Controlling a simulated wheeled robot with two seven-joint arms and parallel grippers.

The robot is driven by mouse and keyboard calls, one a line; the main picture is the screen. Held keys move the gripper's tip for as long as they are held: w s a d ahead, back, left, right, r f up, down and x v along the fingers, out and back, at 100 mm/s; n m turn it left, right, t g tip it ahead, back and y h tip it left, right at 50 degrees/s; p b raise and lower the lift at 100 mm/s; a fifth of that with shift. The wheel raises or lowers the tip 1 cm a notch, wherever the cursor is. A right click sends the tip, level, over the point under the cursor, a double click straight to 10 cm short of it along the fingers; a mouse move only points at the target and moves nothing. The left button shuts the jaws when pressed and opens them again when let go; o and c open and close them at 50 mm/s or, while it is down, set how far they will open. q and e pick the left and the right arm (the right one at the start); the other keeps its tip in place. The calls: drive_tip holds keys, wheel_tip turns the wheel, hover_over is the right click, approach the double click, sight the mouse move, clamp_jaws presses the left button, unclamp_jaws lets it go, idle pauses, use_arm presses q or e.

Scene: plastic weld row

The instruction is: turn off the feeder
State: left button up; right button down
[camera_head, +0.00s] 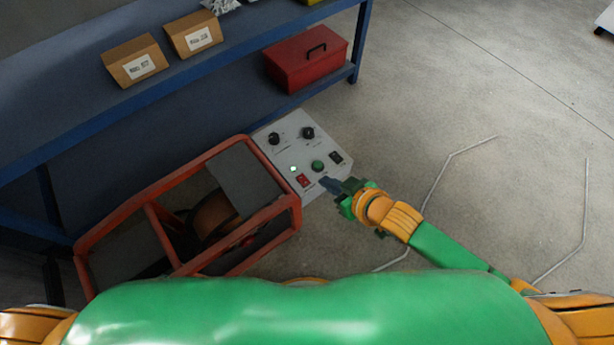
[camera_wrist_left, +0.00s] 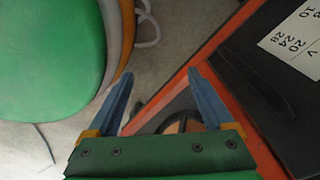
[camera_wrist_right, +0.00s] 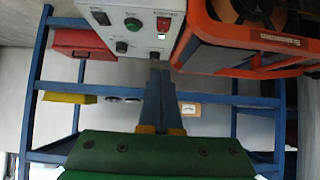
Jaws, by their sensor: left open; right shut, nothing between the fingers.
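The feeder is an orange-red tube frame (camera_head: 167,225) with a spool inside and a pale control panel (camera_head: 287,145) at its right end. My right gripper (camera_head: 328,184) is shut and empty at the panel's lower right edge, near the red switch; contact is unclear. In the right wrist view, its fingertips (camera_wrist_right: 159,72) lie below the red switch (camera_wrist_right: 163,24). My left gripper (camera_wrist_left: 162,76) is open beside the orange-red frame (camera_wrist_left: 190,62).
A blue shelf (camera_head: 160,95) stands behind the feeder, holding cardboard boxes (camera_head: 135,61) and a red toolbox (camera_head: 306,58). A pale cable (camera_head: 432,187) lies on the floor at the right. The concrete floor (camera_head: 480,90) is otherwise largely clear there.

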drive_tip(key=b, duration=0.5)
hover_over(307, 183)
drive_tip(key=f, duration=0.6)
drive_tip(key=shift+s+d+f, duration=0.2)
drive_tip(key=shift+s+f, duration=0.05)
drive_tip(key=shift+f, duration=0.1)
drive_tip(key=shift+w+a+f+b, duration=0.1)
drive_tip(key=shift+f+b, duration=0.4)
drive_tip(key=shift+f, duration=0.1)
drive_tip(key=shift+w+a+f+b, duration=0.1)
drive_tip(key=shift+f+b, duration=0.35)
drive_tip(key=shift+f, duration=0.15)
drive_tip(key=shift+w+f+b, duration=0.1)
drive_tip(key=shift+f+b, duration=0.2)
drive_tip(key=shift+f, duration=0.3)
use_arm(q)
drive_tip(key=w+d+f, duration=0.3)
drive_tip(key=w, duration=0.3)
drive_tip(key=shift+d+f, duration=0.15)
drive_tip(key=shift+d, duration=0.25)
